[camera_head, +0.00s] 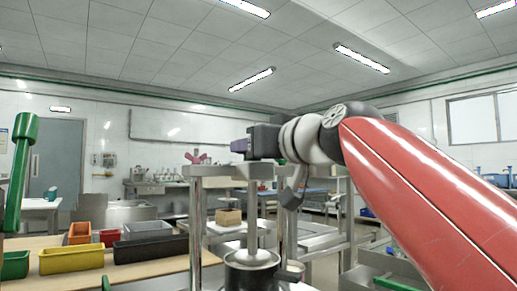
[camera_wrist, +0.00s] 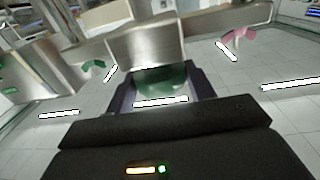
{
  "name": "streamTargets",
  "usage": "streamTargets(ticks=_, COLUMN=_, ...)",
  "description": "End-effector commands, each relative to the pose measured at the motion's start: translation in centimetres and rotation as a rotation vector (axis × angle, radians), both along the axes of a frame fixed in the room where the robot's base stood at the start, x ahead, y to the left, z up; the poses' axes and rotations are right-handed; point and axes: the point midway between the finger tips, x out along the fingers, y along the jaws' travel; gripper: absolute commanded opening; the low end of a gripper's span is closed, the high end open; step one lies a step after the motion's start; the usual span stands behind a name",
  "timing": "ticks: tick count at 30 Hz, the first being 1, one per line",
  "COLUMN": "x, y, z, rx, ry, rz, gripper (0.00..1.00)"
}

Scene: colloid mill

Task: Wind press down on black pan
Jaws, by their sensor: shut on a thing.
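The black pan (camera_head: 250,277) stands low in the middle of the head view, under the press. A steel screw shaft (camera_head: 253,215) comes down to its top, inside a steel press frame (camera_head: 195,228). My gripper (camera_head: 238,147) is at the top of the frame, above the crossbar. In the wrist view its fingers (camera_wrist: 165,88) are closed around a dark green glossy handle (camera_wrist: 165,77), beside the steel crossbar (camera_wrist: 150,42). In the head view, this handle is hidden behind my gripper, and part of the frame is hidden by my arm.
A pink wing handle (camera_head: 196,158) stands left of my gripper. A large green handle (camera_head: 22,150) is close at the left edge. Yellow (camera_head: 70,260), red and black bins stand on a wooden bench at lower left. A further steel frame and pan stand just right.

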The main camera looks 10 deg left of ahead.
Motion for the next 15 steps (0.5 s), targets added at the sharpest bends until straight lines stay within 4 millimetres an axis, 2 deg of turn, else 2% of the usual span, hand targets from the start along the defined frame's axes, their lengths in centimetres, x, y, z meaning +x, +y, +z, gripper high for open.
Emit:
streamTargets(ticks=7, x=-0.25, y=0.29, z=0.35, rx=-0.003, ry=0.001, rz=-0.135, gripper=0.31)
streamTargets(ticks=15, x=-0.25, y=0.3, z=0.15, rx=-0.001, ry=0.0, rz=-0.201, gripper=0.31)
